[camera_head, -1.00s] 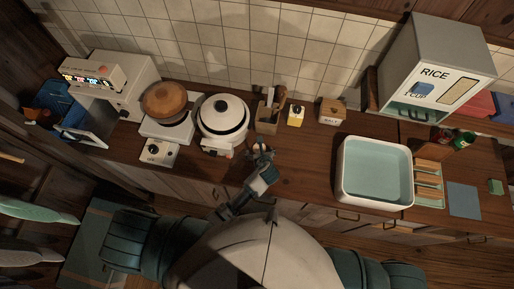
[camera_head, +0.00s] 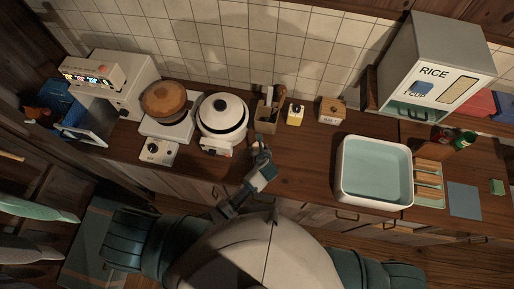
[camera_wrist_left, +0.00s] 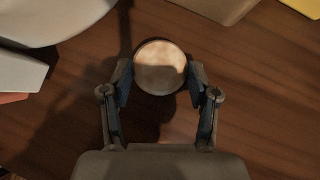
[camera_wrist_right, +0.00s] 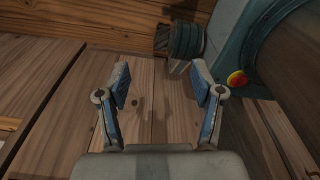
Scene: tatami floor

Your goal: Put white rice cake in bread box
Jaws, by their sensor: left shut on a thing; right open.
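A round, pale white rice cake (camera_wrist_left: 160,66) sits between the fingertips of my left gripper (camera_wrist_left: 160,80) in the left wrist view. The fingers touch it from both sides, and it is on or just above the wooden counter. In the head view my left gripper (camera_head: 261,150) is over the counter's front part, right of the white rice cooker, and largely hides the cake. My right gripper (camera_wrist_right: 164,88) is open and empty in the right wrist view, with wooden boards beyond it. I cannot tell for sure which thing is the bread box.
A white rice cooker (camera_head: 223,118), a brown-lidded pot (camera_head: 165,99) and a white appliance (camera_head: 124,82) stand left of the gripper. A utensil holder (camera_head: 267,118) stands behind it. A white basin (camera_head: 347,182) is at the right. The counter between gripper and basin is clear.

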